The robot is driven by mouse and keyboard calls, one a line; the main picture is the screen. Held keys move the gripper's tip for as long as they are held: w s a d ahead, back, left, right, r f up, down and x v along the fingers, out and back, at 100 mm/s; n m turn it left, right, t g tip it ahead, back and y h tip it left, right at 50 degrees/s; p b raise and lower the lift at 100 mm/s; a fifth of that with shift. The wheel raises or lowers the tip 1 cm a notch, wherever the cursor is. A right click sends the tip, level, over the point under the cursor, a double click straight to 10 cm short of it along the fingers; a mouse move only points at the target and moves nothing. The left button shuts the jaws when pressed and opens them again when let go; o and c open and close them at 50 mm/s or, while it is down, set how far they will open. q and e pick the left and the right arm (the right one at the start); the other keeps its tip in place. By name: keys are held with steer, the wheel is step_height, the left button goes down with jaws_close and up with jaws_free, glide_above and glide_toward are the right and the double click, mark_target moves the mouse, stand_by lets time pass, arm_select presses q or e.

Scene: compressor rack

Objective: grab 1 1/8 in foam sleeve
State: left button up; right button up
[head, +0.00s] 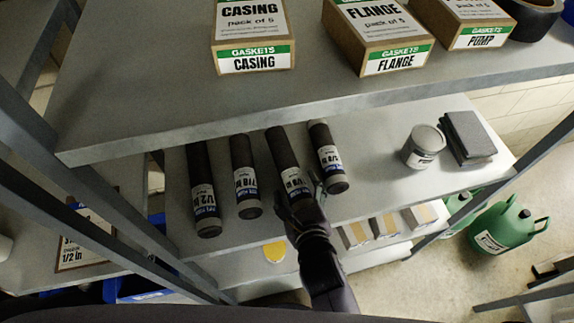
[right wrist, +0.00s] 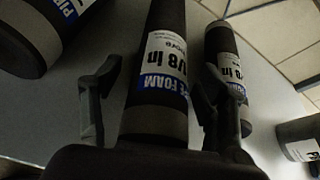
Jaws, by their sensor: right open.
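Several dark foam sleeves lie side by side on the middle shelf in the head view. The third from the left (head: 281,148) has a white and blue label whose visible part reads 1/8 in. In the right wrist view this sleeve (right wrist: 155,120) lies between my open fingers, with a gap visible on each side. My right gripper (head: 298,190) is open at its near end and hides part of its label. The second sleeve (head: 243,165) has a similar label, hard to read fully. My left gripper is not in view.
A thinner 7/8 in sleeve (head: 325,150) lies close on the right, and a thicker sleeve (head: 200,170) lies at the left. The upper shelf (head: 170,90) with gasket boxes overhangs the sleeves' far ends. A can (head: 422,147) stands farther right, with bare shelf between.

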steer(key=shift+s, duration=0.1)
steer(key=shift+c, duration=0.2)
steer(key=shift+c, duration=0.7)
steer(key=c, duration=0.8)
steer(key=shift+r, duration=0.15)
steer(key=shift+c, duration=0.2)
